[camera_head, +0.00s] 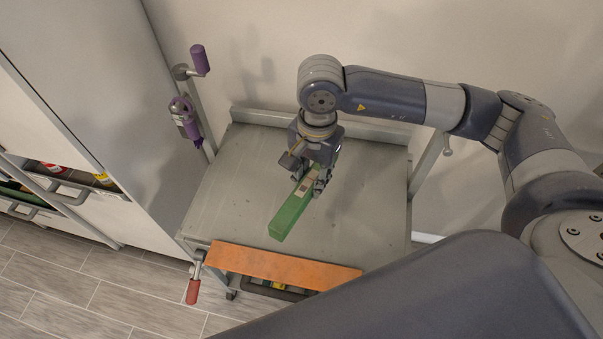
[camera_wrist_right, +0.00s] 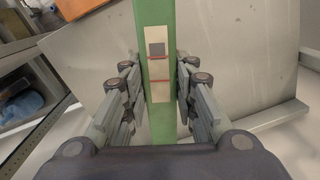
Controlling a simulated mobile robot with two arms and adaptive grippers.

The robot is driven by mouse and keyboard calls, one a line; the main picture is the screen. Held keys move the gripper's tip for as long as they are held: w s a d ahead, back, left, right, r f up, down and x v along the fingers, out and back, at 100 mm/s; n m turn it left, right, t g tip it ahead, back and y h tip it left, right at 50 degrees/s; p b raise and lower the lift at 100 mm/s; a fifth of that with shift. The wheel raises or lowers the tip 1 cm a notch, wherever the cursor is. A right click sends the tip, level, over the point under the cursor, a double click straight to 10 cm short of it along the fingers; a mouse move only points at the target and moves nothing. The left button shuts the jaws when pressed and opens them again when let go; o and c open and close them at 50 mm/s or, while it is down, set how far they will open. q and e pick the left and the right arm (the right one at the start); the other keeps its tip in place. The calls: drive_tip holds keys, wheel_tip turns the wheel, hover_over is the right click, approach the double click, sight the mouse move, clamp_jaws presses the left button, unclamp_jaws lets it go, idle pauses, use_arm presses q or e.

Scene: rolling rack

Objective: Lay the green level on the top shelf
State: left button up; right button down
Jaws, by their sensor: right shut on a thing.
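The green level (camera_head: 291,213) is a long green bar with a pale label that shows in the right wrist view (camera_wrist_right: 160,120). My right gripper (camera_head: 311,180) is shut on it, with one finger on each side near the label. The level is over the grey top shelf (camera_head: 240,170) of the rolling rack, its near end pointing toward the front edge. I cannot tell whether it touches the shelf. My left gripper is not in view.
An orange board (camera_head: 280,267) runs along the rack's front below the top shelf. Purple-handled tools (camera_head: 185,117) hang at the rack's left post, and a red handle (camera_head: 193,290) is at the front left corner. A cabinet with drawers stands left. The top shelf is otherwise bare.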

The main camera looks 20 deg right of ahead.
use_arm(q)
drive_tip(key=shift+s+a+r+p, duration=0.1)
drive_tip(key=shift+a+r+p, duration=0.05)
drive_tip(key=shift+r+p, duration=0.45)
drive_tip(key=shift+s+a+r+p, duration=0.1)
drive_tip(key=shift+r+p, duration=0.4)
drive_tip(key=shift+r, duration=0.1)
use_arm(e)
drive_tip(key=w+a+f+m, duration=0.2)
drive_tip(key=f+m, duration=0.5)
drive_tip(key=m, duration=0.7)
drive_tip(key=shift+w+a, duration=0.25)
drive_tip(key=shift+w, duration=0.5)
use_arm(q)
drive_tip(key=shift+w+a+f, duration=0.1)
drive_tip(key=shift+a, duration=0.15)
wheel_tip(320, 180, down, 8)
drive_tip(key=b, duration=0.8)
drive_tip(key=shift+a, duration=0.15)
use_arm(e)
wheel_tip(320, 180, down, 8)
drive_tip(key=shift+r, duration=0.15)
use_arm(q)
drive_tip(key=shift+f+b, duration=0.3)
drive_tip(key=shift+b, duration=0.1)
use_arm(e)
drive_tip(key=shift+f, duration=0.25)
drive_tip(key=c, duration=1.2)
unclamp_jaws()
